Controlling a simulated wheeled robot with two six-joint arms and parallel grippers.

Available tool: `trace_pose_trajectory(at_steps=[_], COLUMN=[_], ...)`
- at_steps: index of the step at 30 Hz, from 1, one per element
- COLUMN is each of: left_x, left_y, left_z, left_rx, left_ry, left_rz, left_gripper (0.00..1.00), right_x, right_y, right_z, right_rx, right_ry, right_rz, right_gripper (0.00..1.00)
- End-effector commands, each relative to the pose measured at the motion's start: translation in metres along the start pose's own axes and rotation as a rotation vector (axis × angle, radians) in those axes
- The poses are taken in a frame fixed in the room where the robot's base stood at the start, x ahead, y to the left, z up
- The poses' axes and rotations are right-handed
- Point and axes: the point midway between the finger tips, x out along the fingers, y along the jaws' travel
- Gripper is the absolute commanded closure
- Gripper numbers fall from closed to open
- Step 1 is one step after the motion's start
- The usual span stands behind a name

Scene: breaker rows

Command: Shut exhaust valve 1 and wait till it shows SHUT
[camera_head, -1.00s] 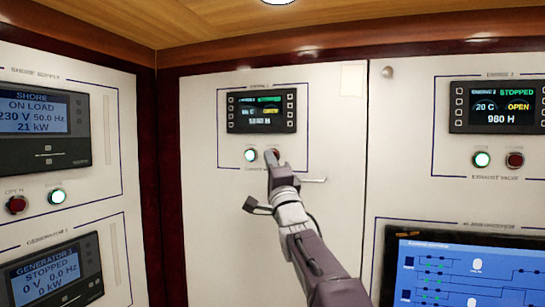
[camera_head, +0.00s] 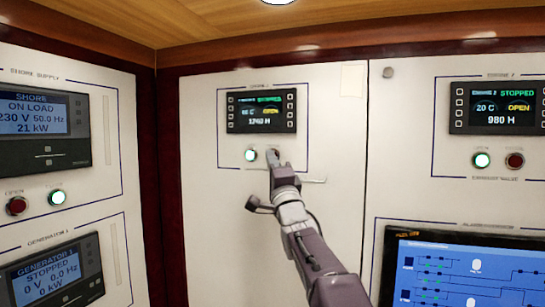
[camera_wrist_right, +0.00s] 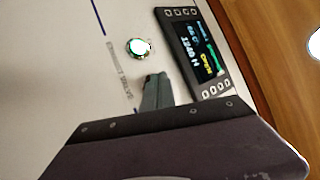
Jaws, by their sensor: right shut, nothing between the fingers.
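The engine 1 display (camera_head: 262,112) shows STOPPED in green and OPEN in yellow; it also shows in the wrist view (camera_wrist_right: 200,52). Below it, the left exhaust valve button (camera_head: 251,155) glows green-white, and the same lit button shows in the wrist view (camera_wrist_right: 139,48). My right gripper (camera_head: 273,158) is shut and empty, with its tips over the place of the right button, which they hide. In the wrist view its fingers (camera_wrist_right: 156,91) point at the panel beside the lit button. I cannot tell whether they touch. My left gripper is out of view.
The engine 2 display (camera_head: 501,107) at right reads STOPPED and OPEN, with a lit green button (camera_head: 482,160) and a dark red button (camera_head: 515,160) below. Shore supply (camera_head: 40,122) and generator 1 (camera_head: 48,278) panels are at left. A blue screen (camera_head: 465,270) stands lower right.

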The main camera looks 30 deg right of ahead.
Motion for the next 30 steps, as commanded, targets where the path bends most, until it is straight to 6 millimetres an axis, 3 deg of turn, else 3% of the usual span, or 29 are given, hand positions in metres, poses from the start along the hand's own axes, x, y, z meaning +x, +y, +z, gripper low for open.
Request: trace_pose_trajectory(at_steps=[17, 30], left_x=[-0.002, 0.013], left_y=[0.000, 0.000], left_z=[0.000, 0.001], left_rx=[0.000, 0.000], left_ry=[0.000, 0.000], left_rz=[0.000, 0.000], left_gripper=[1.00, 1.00], right_x=[0.002, -0.010], right_y=[0.003, -0.005], right_z=[-0.002, 0.007], right_rx=[0.000, -0.001], right_ry=[0.001, 0.000], right_rz=[0.001, 0.001], right_gripper=[1.00, 1.00])
